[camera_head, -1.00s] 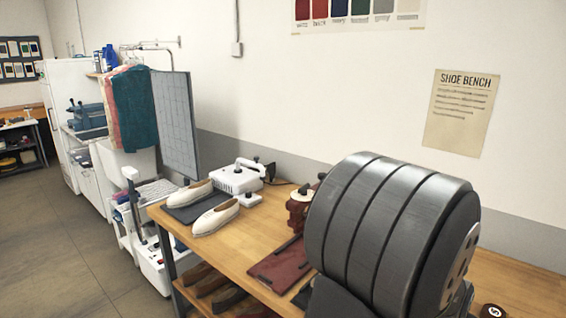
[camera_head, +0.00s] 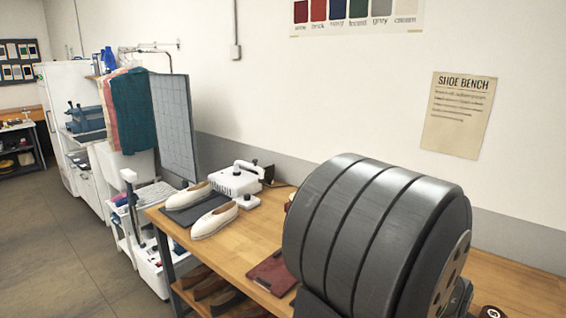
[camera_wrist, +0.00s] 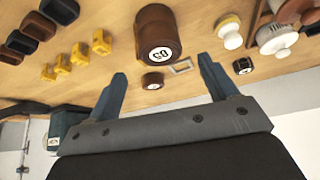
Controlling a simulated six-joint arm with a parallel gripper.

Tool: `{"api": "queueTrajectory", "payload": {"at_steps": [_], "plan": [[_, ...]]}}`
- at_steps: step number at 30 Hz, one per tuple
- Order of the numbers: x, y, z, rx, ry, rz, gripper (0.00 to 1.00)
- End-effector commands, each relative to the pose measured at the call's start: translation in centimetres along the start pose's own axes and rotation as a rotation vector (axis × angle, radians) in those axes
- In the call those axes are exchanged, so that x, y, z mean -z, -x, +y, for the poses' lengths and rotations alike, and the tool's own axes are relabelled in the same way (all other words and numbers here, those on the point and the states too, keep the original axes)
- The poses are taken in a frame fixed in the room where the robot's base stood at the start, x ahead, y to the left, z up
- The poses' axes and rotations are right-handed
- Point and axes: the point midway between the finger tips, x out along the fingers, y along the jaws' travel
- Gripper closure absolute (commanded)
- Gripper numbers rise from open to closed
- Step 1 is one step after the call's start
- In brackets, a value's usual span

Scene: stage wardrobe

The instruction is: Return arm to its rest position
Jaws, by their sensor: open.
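My gripper (camera_wrist: 162,85) shows in the wrist view with its two blue-grey fingers spread apart and nothing between them. Beyond the fingertips, on the wooden bench, stand a brown round container (camera_wrist: 158,32) with a white label and a smaller brown one (camera_wrist: 153,80). The gripper does not touch them. In the head view a large dark grey ribbed part of my arm (camera_head: 375,235) fills the lower right and hides much of the bench; the gripper's fingers do not show there.
Two cream shoes (camera_head: 212,221) lie on a dark mat on the bench (camera_head: 255,236), beside a white device (camera_head: 235,183). A dark red pad (camera_head: 270,273) lies nearer. Several yellow pieces (camera_wrist: 80,52) and white-topped bottles (camera_wrist: 230,32) stand on the bench. The floor at left is clear.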

Motion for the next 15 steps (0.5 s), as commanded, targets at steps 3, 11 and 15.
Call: {"api": "queueTrajectory", "payload": {"at_steps": [3, 11, 15], "plan": [[0.0, -1.8, 0.0, 0.0, 0.0, -0.003, 0.22], [0.0, -5.4, 0.0, 0.0, 0.0, -0.002, 0.22], [0.9, -4.4, 0.0, 0.0, -0.001, 0.007, 0.22]]}}
